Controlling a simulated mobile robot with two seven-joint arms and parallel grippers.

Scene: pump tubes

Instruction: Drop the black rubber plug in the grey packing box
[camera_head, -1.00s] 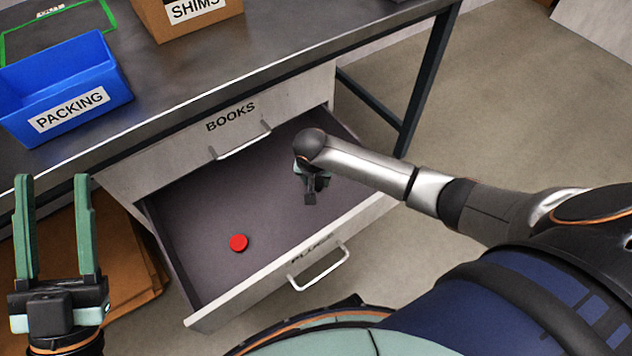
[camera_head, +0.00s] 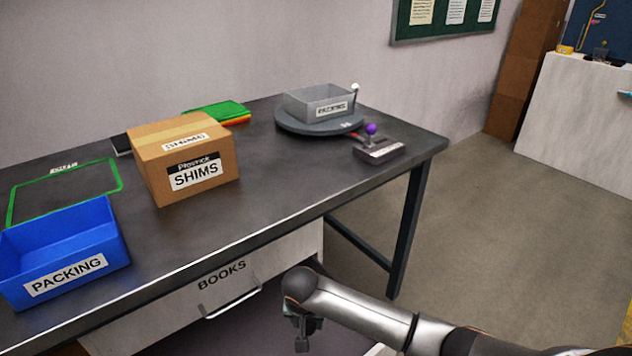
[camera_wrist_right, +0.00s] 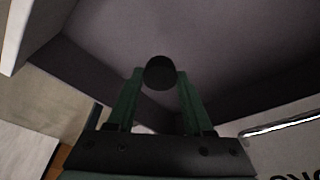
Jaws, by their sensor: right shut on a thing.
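The black rubber plug (camera_wrist_right: 160,72) is a round dark piece between the two green fingers of my right gripper (camera_wrist_right: 157,88) in the right wrist view. That gripper is shut on it. In the head view my right gripper (camera_head: 302,340) points down over the open drawer, seen small and partly hidden by its own wrist. The grey box (camera_head: 318,103) stands on a round grey turntable (camera_head: 290,124) at the far right of the bench, far beyond the gripper. Its label is hard to read. My left gripper is not in view.
A blue box labelled PACKING (camera_head: 62,250) stands at the bench's left front. A cardboard SHIMS box (camera_head: 182,160) stands mid-bench. A device with a purple-knobbed lever (camera_head: 382,147) sits in front of the turntable. The open drawer (camera_head: 235,337) lies below the BOOKS drawer front (camera_head: 215,287).

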